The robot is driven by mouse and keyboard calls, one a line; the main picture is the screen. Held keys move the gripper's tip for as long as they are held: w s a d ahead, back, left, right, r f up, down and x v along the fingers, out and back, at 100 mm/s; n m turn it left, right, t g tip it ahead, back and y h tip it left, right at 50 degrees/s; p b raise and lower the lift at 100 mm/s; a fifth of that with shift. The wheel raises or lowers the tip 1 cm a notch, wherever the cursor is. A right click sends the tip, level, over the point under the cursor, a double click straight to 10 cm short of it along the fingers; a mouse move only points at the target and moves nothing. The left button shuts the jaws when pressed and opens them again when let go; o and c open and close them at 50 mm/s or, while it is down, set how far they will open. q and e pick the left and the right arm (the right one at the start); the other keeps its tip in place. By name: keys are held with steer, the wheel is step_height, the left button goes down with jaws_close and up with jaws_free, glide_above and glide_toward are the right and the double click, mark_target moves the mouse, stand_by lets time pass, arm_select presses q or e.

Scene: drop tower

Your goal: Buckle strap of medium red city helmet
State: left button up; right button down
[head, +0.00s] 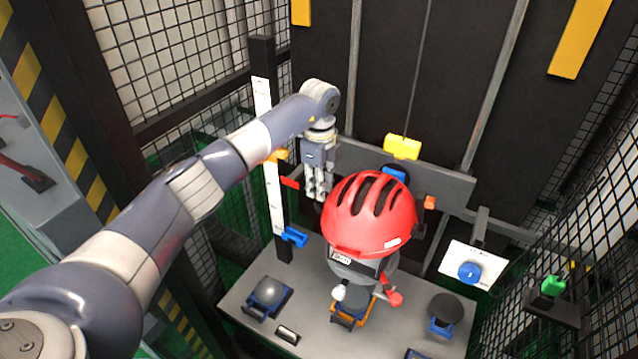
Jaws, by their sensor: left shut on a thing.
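The red helmet (368,213) with dark vents sits on a grey headform (352,270) above the test base. My left gripper (318,190) points down at the helmet's left rear edge. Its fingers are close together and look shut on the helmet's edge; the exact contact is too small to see. I cannot tell whether these are the strap ends. The strap itself is not clear. My right gripper is not in view.
The grey base plate (310,338) also holds a grey dome anvil (268,291) and a dark round anvil (446,308). A white panel with a blue knob (470,273) stands at right. A yellow block (402,146) hangs behind the helmet. Mesh guards close both sides.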

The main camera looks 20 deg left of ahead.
arm_select(q)
steer(key=shift+s+d+f, duration=0.15)
steer(key=shift+d+f, duration=0.1)
steer(key=shift+d, duration=0.05)
steer(key=o, duration=0.9)
steer(key=shift+w+d+r, duration=0.1)
steer(key=shift+w, duration=0.1)
step_height(320, 180, up, 12)
steer(key=shift+s+a, duration=0.15)
steer(key=shift+a, duration=0.2)
